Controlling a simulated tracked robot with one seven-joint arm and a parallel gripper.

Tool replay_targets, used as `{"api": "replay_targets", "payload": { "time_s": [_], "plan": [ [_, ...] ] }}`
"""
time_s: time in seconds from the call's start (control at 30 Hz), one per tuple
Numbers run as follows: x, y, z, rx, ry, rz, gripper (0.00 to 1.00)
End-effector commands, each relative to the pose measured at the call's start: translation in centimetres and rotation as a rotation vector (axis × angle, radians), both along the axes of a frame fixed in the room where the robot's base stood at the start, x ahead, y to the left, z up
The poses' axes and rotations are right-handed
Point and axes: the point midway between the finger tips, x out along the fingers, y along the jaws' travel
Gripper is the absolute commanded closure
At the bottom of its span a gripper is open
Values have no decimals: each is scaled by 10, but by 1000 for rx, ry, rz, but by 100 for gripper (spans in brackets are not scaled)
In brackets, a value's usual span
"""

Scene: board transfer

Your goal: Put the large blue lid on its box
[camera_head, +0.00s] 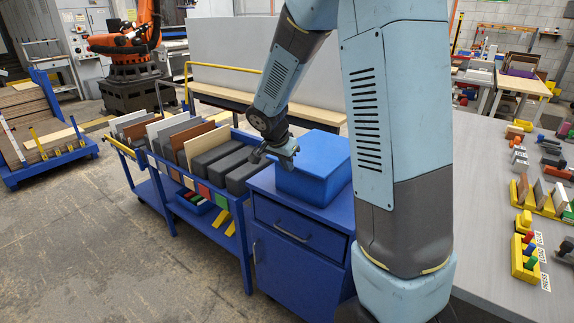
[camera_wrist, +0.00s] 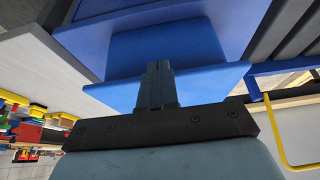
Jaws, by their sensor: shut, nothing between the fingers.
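A large blue box (camera_head: 308,186) stands on the blue cabinet (camera_head: 268,197). Its flat top (camera_head: 322,152) is the same blue, and I cannot make out a seam that separates a lid from the box. No separate blue lid shows elsewhere in the head view. My gripper (camera_head: 288,160) is at the upper left edge of the box, pointing down. In the wrist view my gripper (camera_wrist: 158,66) is shut and empty, with its fingers in front of blue surfaces. A wide blue band (camera_wrist: 215,82) and a narrower blue block (camera_wrist: 160,42) show there. I cannot tell whether the fingers touch them.
A grey workbench (camera_head: 490,210) with parts and yellow holders lies at the right. A yellow rail (camera_head: 222,67) runs behind.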

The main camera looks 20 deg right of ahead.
Motion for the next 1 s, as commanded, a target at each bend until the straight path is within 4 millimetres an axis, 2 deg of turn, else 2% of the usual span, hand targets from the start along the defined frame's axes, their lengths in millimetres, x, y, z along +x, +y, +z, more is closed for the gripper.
{"api": "replay_targets", "payload": {
  "time_s": [1.0],
  "plan": [
    [21,-31,0,0,0,-2,100]
  ]
}}
